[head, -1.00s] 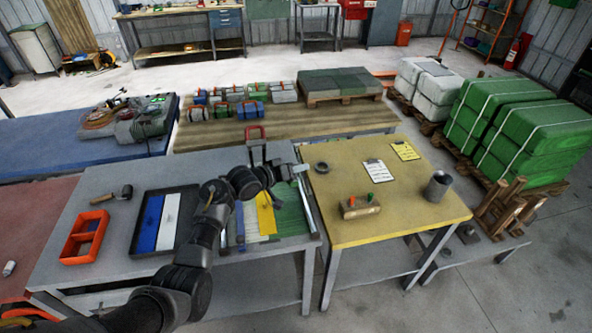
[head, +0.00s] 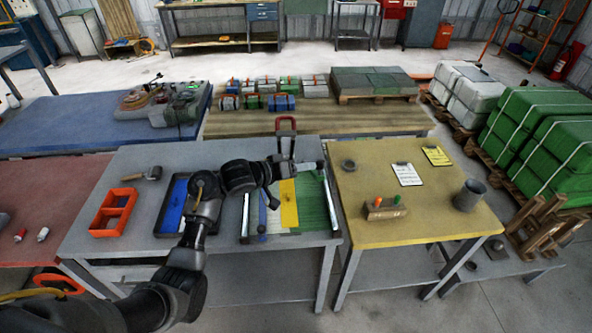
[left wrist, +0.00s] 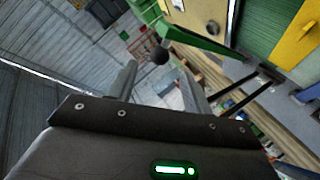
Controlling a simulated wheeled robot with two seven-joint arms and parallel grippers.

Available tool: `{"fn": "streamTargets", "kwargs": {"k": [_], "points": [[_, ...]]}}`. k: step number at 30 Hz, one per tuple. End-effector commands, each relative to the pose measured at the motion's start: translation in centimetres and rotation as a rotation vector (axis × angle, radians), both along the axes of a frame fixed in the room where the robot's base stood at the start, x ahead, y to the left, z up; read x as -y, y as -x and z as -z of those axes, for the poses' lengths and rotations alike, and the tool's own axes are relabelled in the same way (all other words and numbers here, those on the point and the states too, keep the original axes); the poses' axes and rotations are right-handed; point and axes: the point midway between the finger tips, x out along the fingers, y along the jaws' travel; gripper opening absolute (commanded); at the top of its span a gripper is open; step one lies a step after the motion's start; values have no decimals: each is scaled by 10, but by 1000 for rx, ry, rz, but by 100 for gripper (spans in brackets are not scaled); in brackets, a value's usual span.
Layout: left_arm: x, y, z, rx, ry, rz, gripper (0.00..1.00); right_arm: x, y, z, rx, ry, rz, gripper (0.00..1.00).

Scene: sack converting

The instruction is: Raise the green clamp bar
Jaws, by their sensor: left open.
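The green clamp bar (left wrist: 208,43) shows in the left wrist view as a narrow green bar in front of my gripper. In the head view my left gripper (head: 312,166) is above the far right part of the grey bench (head: 120,215); the green bar cannot be made out there, likely behind the arm. My right gripper is not in view.
A yellow sheet (head: 288,205) and green sheet (head: 313,208) lie on the bench, beside a silver rail (head: 331,200). An orange tray (head: 113,212) and mallet are at left. The yellow table (head: 365,222) stands close at right, with a grey cup (head: 469,195).

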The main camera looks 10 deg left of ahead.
Motion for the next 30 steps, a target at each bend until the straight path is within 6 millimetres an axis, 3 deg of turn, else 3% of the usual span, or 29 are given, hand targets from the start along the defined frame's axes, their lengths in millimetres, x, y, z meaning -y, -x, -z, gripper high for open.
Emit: {"fn": "streamTargets", "kwargs": {"k": [14,17,20,23,25,30], "points": [[-11,11,-6,0,0,0,48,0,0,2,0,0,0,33],[-12,14,-1,-1,-13,-8,35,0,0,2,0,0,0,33],[-18,25,19,3,-78,-45,22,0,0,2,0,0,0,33],[-34,52,55,1,-217,-114,9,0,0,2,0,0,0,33],[-49,84,83,-21,-345,-164,0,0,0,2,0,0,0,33],[-78,165,126,-117,-589,-214,0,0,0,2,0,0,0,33]]}}
